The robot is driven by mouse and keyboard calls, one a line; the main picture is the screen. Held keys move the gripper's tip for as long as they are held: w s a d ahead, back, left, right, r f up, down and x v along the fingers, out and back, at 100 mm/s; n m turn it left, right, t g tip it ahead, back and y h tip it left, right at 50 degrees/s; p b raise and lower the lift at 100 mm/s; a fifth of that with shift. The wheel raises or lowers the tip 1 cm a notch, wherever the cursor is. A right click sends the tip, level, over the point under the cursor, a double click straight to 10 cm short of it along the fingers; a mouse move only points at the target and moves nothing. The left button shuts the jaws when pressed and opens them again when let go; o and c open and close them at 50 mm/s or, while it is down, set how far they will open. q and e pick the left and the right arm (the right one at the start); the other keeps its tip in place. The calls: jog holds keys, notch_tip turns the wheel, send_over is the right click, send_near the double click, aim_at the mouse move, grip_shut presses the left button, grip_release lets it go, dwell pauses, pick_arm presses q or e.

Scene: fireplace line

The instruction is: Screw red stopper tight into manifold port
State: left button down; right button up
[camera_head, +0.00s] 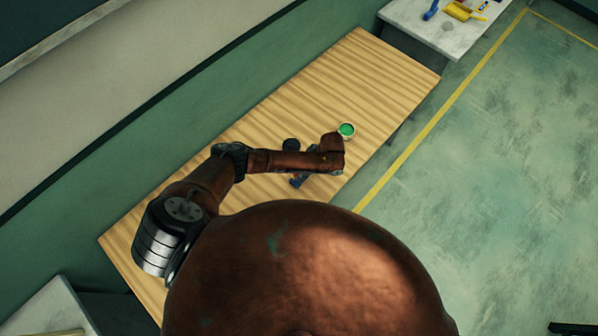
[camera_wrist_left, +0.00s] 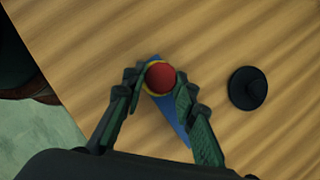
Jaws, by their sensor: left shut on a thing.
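In the left wrist view the red stopper (camera_wrist_left: 160,76) shows as a round red top, with a yellow ring around it. It sits at the upper end of the blue manifold (camera_wrist_left: 170,118), which lies on the wooden table. My left gripper (camera_wrist_left: 161,79) is shut on the stopper, one finger on each side. How deep the stopper sits in the port is hidden. In the head view my forearm covers the stopper and most of the gripper; a bit of the blue manifold (camera_head: 297,182) shows below it. My right gripper is not in view.
A black disc-shaped object (camera_wrist_left: 248,88) lies right of the manifold; it also shows in the head view (camera_head: 291,144). A green-topped can (camera_head: 346,131) stands beyond my arm. The far part of the wooden table (camera_head: 375,70) is clear. A pale side table (camera_head: 425,30) holds small items.

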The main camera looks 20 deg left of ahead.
pick_arm(q)
jog(key=shift+m, duration=0.4)
jog(key=c, duration=1.5)
grip_release()
jog(key=shift+o, duration=0.2)
jog(key=s+v, duration=0.1)
jog(key=v, duration=0.5)
jog(key=shift+w, duration=0.4)
jog(key=s+d, duration=0.4)
jog(key=s, duration=0.5)
